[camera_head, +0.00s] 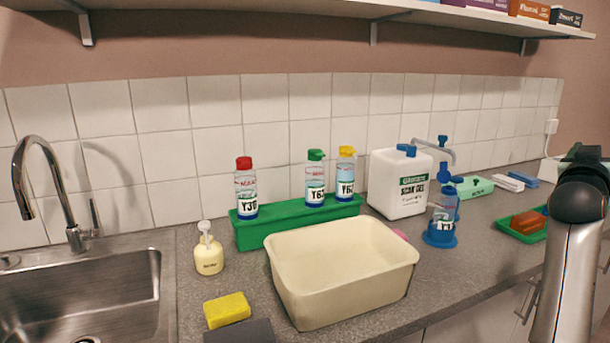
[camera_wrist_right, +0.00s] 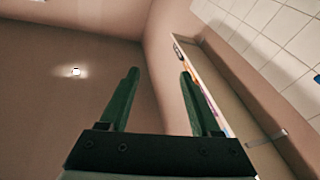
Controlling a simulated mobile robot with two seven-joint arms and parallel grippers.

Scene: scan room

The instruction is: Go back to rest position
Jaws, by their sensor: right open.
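My right arm comes in at the right edge of the head view, and its dark gripper (camera_head: 585,155) is partly visible there, above the counter's right end. In the right wrist view the two green fingers of my right gripper (camera_wrist_right: 159,74) stand apart with nothing between them. That view looks toward bare wall and the underside of a shelf. My left gripper is not in view.
On the counter stand a cream basin (camera_head: 340,296), a green rack (camera_head: 290,226) with three bottles, a white gel canister (camera_head: 400,185), a blue-based bottle (camera_head: 441,220) and a green tray (camera_head: 508,232). A sink (camera_head: 80,290) is at left. A shelf (camera_head: 330,8) runs above.

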